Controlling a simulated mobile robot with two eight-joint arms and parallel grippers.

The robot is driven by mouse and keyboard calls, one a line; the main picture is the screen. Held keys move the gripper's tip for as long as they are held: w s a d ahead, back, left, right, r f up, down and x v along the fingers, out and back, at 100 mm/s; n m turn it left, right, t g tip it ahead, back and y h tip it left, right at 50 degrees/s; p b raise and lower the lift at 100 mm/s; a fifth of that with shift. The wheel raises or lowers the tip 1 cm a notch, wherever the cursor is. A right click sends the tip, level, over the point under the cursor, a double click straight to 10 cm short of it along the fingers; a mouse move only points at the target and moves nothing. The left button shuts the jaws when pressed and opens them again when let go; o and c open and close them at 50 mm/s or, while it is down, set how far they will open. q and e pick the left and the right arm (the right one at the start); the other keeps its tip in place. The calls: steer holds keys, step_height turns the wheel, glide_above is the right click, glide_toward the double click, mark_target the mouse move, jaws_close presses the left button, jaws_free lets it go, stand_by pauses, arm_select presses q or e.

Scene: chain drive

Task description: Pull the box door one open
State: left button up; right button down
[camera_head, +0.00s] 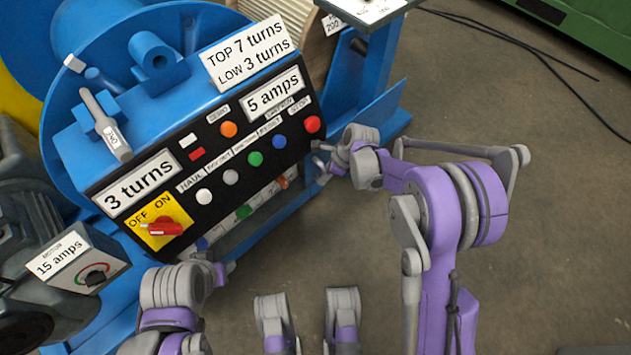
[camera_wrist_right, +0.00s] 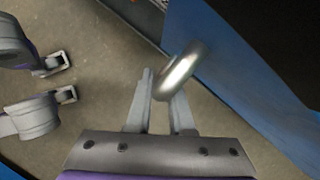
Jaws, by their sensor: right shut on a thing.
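The blue control box (camera_head: 90,180) has a black front panel with buttons and a red switch. In the right wrist view, a shiny metal handle (camera_wrist_right: 180,72) stands at a blue panel (camera_wrist_right: 235,75), which I take to be the box door; I cannot tell how far it is open. My right gripper (camera_head: 322,160) is at the box's right end in the head view. In the right wrist view its fingers (camera_wrist_right: 160,95) are shut on the handle. My left wrist is at the lower left in the head view, below the box; its fingertips are hidden.
A grey box marked 15 amps (camera_head: 75,262) is at the left. Blue machine frame (camera_head: 375,100) stands behind the box. A cable (camera_head: 530,45) lies on the floor at upper right. The concrete floor (camera_head: 560,230) to the right is clear.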

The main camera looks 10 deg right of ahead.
arm_select(q)
steer(key=shift+w+d, duration=0.25)
steer(key=shift+d, duration=0.05)
arm_select(e)
steer(key=w+d, duration=0.1)
steer(key=d, duration=0.1)
steer(key=w+d, duration=0.2)
steer(key=shift+w+d, duration=0.15)
steer(key=shift+d, duration=0.2)
steer(key=c, duration=0.8)
jaws_free()
arm_select(q)
steer(key=r+p, duration=0.2)
steer(key=r, duration=0.1)
steer(key=shift+s+p, duration=0.2)
steer(key=shift+p, duration=0.15)
arm_select(e)
steer(key=v, duration=1)
steer(key=shift+r, duration=0.4)
